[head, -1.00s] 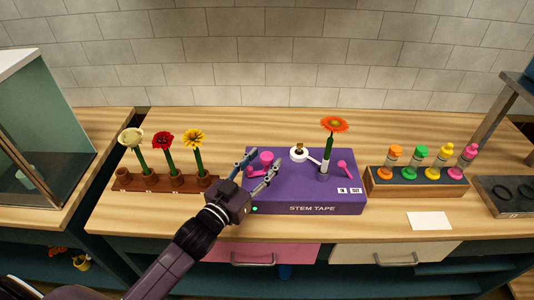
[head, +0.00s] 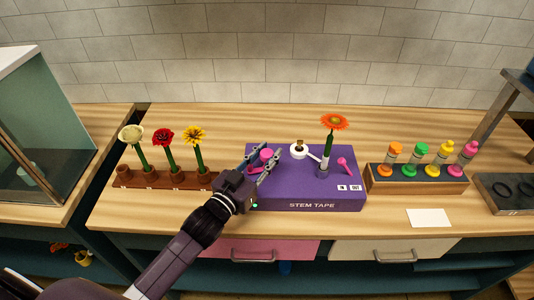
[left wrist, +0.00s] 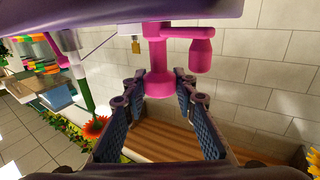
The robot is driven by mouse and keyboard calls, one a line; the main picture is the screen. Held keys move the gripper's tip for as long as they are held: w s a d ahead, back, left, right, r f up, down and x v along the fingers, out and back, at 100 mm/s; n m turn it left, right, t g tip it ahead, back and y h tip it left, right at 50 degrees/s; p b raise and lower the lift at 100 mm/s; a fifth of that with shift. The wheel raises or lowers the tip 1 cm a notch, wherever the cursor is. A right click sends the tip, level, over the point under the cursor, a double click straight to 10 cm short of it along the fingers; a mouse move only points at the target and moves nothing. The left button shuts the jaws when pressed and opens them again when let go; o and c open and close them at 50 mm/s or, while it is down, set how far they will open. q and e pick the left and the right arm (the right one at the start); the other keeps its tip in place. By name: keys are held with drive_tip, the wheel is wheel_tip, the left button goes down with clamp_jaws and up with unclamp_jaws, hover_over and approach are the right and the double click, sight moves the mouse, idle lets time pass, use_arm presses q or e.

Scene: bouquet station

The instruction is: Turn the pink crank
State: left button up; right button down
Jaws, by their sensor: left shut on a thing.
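The purple stem tape box (head: 312,205) stands on the wooden counter. The pink crank (head: 266,154) is at the left of its top. In the left wrist view the crank shows as a thick pink post (left wrist: 158,84) with a side arm and a knob (left wrist: 201,56). My left gripper (head: 262,160) is at the crank, with one finger on each side of the post and its jaws shut on it. The fingers partly hide the crank in the head view. My right gripper is not in view.
On the box are a white tape roll (head: 299,150), an orange flower (head: 334,122) in a holder and a small pink lever (head: 344,165). A brown flower rack (head: 150,181) stands left, a bottle rack (head: 420,186) right. A white card (head: 429,218) lies in front.

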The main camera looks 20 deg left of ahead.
use_arm(q)
drive_tip(key=shift+m+h, duration=0.6)
drive_tip(key=shift+h, duration=0.1)
drive_tip(key=shift+g+h, duration=0.3)
drive_tip(key=shift+w+a+m+g+h, duration=0.15)
drive_tip(key=shift+m+g+h, duration=0.35)
drive_tip(key=shift+m+h, duration=0.4)
drive_tip(key=m+g+h+b, duration=0.2)
drive_tip(key=m+g+h, duration=0.1)
drive_tip(key=h, duration=0.1)
drive_tip(key=shift+h, duration=0.3)
drive_tip(key=shift+m+g+h+b, duration=0.75)
drive_tip(key=shift+m+g+h, duration=0.4)
drive_tip(key=shift+g, duration=0.25)
drive_tip(key=shift+m+g, duration=0.35)
drive_tip(key=shift+g, duration=0.05)
drive_tip(key=shift+r, duration=0.1)
drive_tip(key=o, duration=1.2)
drive_tip(key=shift+c, duration=0.2)
